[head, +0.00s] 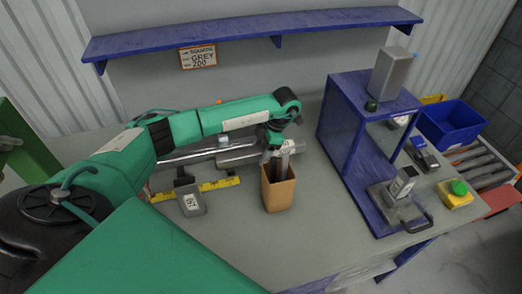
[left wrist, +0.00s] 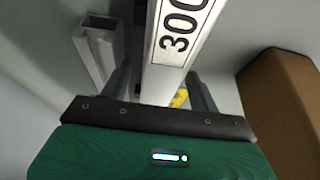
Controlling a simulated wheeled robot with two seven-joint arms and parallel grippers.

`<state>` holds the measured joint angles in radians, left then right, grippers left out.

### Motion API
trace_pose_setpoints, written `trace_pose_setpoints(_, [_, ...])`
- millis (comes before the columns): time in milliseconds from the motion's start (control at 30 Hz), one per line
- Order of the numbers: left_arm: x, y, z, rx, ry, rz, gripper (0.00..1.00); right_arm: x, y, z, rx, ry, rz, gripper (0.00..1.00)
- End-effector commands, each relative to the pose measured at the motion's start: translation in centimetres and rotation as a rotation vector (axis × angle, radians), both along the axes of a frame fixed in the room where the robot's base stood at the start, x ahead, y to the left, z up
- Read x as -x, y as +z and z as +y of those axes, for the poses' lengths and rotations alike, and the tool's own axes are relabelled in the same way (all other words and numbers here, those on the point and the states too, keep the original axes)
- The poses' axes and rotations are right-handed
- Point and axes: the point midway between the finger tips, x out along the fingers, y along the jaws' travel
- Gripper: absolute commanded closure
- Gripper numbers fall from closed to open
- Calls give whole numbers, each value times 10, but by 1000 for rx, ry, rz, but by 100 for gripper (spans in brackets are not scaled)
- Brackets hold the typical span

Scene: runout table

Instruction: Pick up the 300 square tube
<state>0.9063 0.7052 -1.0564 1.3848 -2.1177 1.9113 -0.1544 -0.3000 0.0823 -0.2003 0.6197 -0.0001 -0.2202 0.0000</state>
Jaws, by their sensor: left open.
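The 300 square tube (left wrist: 168,55) is pale grey with a black-on-white "300" label, seen in the left wrist view. It passes between the two fingers of my left gripper (left wrist: 160,88), which is open, with a gap showing beside the tube. In the head view my left gripper (head: 277,155) points down behind the brown box. Pale grey stock (head: 235,157) lies on the table beside it, but its label cannot be read there and my arm hides part of it. My right gripper is not in view.
An open brown box (head: 278,194) stands close to the left gripper. A yellow rule (head: 218,184) and a small grey block (head: 191,201) lie to the left. Another hollow tube (left wrist: 98,48) stands beside the tube. A blue stand (head: 345,125) rises at right; the front table is clear.

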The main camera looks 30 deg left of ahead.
Motion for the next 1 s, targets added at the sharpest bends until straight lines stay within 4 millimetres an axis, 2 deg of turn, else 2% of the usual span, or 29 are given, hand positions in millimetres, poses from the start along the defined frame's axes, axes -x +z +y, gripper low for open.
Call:
trace_pose_setpoints(200, [0,-1,0,-1,0,-1,38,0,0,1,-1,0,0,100])
trace_pose_setpoints(500, [0,-1,0,-1,1,-1,97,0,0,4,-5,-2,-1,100])
trace_pose_setpoints(833, [-1,3,0,0,0,-3,98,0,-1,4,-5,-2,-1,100])
trace_pose_setpoints(1000, [-1,16,1,-1,1,-5,98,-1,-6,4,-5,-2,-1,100])
